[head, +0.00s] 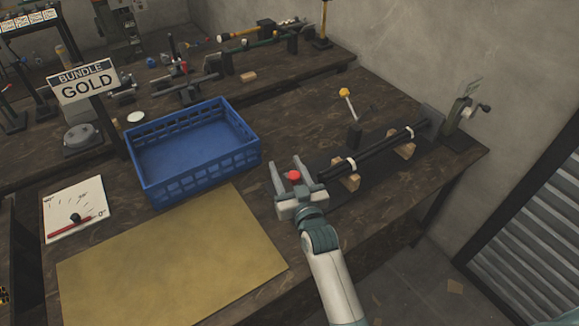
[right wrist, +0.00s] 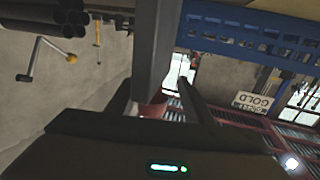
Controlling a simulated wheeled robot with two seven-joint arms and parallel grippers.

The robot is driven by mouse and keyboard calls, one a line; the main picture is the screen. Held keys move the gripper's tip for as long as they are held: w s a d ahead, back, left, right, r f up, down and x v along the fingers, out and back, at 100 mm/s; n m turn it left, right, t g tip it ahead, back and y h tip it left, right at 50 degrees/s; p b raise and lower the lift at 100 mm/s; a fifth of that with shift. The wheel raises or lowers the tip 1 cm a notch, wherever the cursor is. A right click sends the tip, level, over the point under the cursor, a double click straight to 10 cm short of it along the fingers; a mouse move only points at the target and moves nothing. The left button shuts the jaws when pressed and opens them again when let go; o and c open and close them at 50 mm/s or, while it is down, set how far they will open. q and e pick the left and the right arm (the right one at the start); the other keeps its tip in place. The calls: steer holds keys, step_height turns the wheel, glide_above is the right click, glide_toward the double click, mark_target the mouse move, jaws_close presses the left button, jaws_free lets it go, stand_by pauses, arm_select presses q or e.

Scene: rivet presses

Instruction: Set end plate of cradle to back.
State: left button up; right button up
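The cradle's dark base (head: 337,196) runs along the right of the bench. Its wooden supports (head: 405,151) carry black tubes (head: 375,152) with white bands, also at the top left of the right wrist view (right wrist: 50,18). A dark upright plate (head: 434,119) stands at the far end. A red knob (head: 293,176) shows at the near end, with a grey upright bar (right wrist: 156,45) by it in the wrist view. My right gripper (head: 293,173) has its fingers apart around the red knob; firm contact is not visible. My left gripper is out of view.
A blue crate (head: 147,184) stands left of my gripper, with a tan mat (head: 170,260) in front. A yellow-knobbed lever (head: 345,93) rises behind the tubes.

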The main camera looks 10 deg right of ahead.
steer(key=shift+s+d, duration=0.1)
steer(key=shift+d, duration=0.1)
steer(key=shift+s, duration=0.45)
arm_select(q)
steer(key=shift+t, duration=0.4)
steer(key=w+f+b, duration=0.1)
steer(key=b, duration=0.1)
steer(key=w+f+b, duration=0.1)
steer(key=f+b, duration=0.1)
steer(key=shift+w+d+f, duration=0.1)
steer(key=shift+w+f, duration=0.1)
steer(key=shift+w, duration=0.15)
arm_select(e)
steer(key=s+d, duration=0.1)
steer(key=s, duration=1.5)
steer(key=shift+s, duration=0.15)
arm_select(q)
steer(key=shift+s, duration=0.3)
arm_select(e)
steer(key=shift+d, duration=0.1)
